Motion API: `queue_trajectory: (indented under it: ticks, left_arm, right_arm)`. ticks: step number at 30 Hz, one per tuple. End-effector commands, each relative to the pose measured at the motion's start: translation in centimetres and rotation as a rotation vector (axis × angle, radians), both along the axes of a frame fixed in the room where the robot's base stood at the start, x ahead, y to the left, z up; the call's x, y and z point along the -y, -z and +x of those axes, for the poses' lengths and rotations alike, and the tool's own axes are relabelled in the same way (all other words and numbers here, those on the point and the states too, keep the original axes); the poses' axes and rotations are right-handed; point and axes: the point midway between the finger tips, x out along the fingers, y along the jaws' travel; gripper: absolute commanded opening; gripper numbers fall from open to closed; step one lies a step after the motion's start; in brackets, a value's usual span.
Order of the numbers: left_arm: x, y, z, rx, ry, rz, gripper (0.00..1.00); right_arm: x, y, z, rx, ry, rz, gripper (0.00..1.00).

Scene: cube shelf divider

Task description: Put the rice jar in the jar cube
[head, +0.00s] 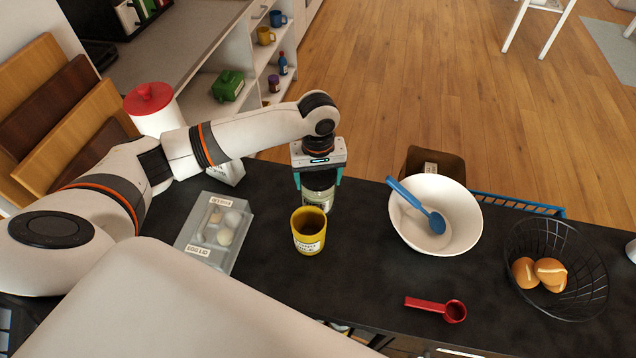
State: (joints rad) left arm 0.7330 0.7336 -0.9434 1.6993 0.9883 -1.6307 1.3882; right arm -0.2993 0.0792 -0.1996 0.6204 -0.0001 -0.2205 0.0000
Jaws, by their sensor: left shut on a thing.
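My left gripper (318,178) reaches in from the left over the dark counter. Its teal fingers are shut on a glass jar (318,197) with a dark top and pale contents, which I take to be the rice jar; its label cannot be read. The jar is upright just behind a yellow cup, and I cannot tell whether it touches the counter. A white shelf unit (262,62) with open compartments stands at the back; I cannot tell which compartment is the jar cube. My right gripper is not in view.
The yellow cup (308,230) is close in front of the jar. An egg box (213,232) lies to the left. A white bowl (462,232) with a blue spoon, a red scoop (436,308) and a wire basket (592,288) with bread are to the right. Mugs and bottles occupy the shelves.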

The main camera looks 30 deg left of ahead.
Motion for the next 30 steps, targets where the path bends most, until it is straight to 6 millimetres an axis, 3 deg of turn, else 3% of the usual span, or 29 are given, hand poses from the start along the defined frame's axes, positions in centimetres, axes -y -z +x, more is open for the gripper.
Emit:
queue_trajectory:
  ticks: [6,18,19,23,30]
  left_arm:
    - [0.0,2.7,0.0,-0.001,0.001,-0.001,0.06]
    - [0.1,3.1,0.0,0.001,0.001,-0.001,0.06]
    - [0.0,3.2,0.0,-0.001,0.001,0.001,0.78]
    - [0.0,3.2,0.0,-0.001,0.001,0.001,0.96]
    - [0.0,3.2,0.0,-0.001,0.001,0.001,0.96]
  right_arm:
    - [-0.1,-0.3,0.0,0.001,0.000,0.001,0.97]
    - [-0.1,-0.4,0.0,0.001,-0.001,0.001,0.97]
    - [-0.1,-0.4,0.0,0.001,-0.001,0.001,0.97]
    - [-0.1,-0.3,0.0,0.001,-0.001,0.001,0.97]
    - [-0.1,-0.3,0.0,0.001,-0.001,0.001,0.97]
